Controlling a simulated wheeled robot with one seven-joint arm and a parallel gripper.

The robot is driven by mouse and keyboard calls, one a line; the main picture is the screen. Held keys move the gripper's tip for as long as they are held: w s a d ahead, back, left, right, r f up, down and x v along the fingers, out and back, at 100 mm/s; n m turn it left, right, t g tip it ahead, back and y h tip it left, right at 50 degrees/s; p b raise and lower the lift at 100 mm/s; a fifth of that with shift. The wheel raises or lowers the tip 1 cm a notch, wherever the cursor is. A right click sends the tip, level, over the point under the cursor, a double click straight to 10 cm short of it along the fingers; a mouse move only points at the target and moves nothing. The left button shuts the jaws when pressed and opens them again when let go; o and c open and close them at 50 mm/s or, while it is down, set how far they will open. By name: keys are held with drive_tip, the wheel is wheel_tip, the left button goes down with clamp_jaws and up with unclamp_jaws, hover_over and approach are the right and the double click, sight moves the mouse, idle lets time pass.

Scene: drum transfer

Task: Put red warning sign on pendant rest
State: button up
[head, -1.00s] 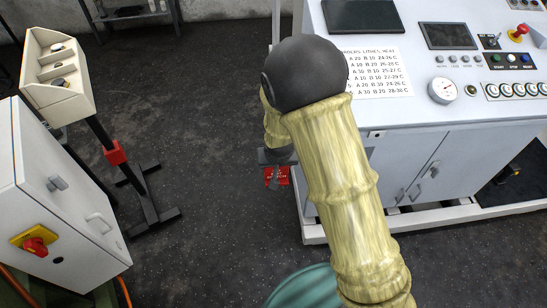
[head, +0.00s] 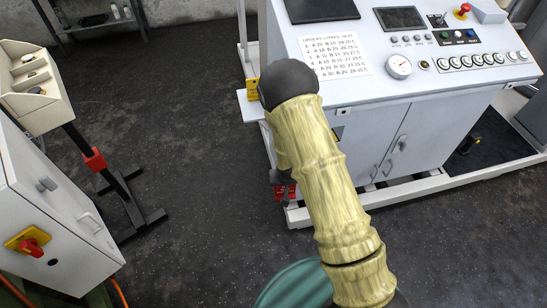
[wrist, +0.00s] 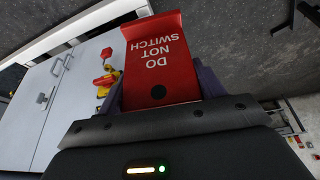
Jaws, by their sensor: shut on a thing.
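The red warning sign (wrist: 157,55) reads "DO NOT SWITCH", upside down in the wrist view. My gripper (wrist: 162,92) is shut on it, with a dark finger on each side. In the head view, my gripper (head: 283,177) hangs low by the console's left end, mostly hidden by my arm. Small parts of the red sign (head: 279,193) show there. A small pale ledge (head: 250,109) on the console's left side may be the pendant rest; my arm partly covers it. The gripper appears lower in the picture than this ledge.
The control console (head: 420,105) stands at right, above a pale base frame. A yellow object (head: 253,88) is at the ledge. A white cabinet (head: 55,215) with a red knob and a box on a stand (head: 28,85) are at left. Open floor (head: 185,120) lies between.

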drive_tip(key=s+d+f+m+p, duration=0.1)
drive_tip(key=s+d+f+p, duration=0.1)
drive_tip(key=s+d+f, duration=0.4)
drive_tip(key=d+f, duration=0.5)
drive_tip(key=d, duration=0.1)
drive_tip(key=shift+s+d+f+m, duration=0.15)
drive_tip(key=shift+d+f+m, duration=0.05)
drive_tip(key=shift+f+m, duration=0.15)
